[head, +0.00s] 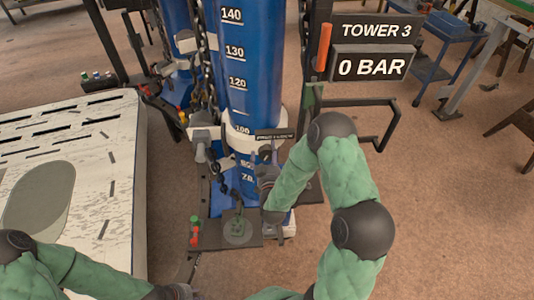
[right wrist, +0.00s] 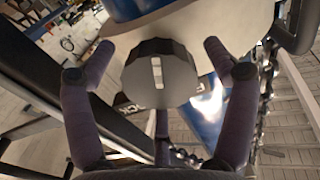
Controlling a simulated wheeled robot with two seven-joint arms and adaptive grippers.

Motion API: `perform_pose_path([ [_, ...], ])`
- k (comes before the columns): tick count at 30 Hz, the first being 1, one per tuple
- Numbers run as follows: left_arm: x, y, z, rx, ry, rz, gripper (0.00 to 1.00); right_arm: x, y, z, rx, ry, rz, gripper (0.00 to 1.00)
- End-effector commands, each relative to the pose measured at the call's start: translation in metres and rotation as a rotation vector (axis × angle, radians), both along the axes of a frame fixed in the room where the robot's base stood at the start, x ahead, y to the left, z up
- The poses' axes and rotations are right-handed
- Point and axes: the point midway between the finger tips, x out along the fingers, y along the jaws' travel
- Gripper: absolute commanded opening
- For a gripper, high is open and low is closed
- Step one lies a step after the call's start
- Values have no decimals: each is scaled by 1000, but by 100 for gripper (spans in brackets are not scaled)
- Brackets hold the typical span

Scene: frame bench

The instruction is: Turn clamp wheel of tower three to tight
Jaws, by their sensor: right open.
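The clamp wheel (right wrist: 160,75) is a dark, faceted knob with a pale bar mark on its face, seen large in the right wrist view. My right gripper (right wrist: 159,48) is open, with one finger on each side of the wheel and visible gaps between. In the head view my right gripper (head: 266,166) is at the lower front of the blue tower (head: 253,70), under the TOWER 3 sign (head: 376,31); it hides most of the wheel there. My left arm crosses the bottom left, and its gripper is not visible.
The display (head: 371,67) reads 0 BAR. A black bracket (head: 365,103) juts out right of the tower. A white slotted frame table (head: 85,130) stands at left. A chain (head: 212,90) hangs beside the tower. A base plate with red and green knobs (head: 195,230) lies below.

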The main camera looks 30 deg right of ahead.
Motion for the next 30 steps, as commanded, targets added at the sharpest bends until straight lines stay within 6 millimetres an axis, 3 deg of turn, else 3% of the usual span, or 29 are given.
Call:
perform_pose_path([
  [9,0,0,0,0,0,0,27,3,-1,0,0,-1,0,86],
  [11,0,0,0,0,0,0,27,3,-1,0,0,-1,0,71],
  [15,0,0,0,0,0,0,27,3,-1,0,0,-1,0,32],
  [16,0,0,0,0,0,0,27,3,-1,0,0,-1,0,29],
  [30,0,0,-10,0,0,0,27,3,-1,0,73,-39,0,29],
])
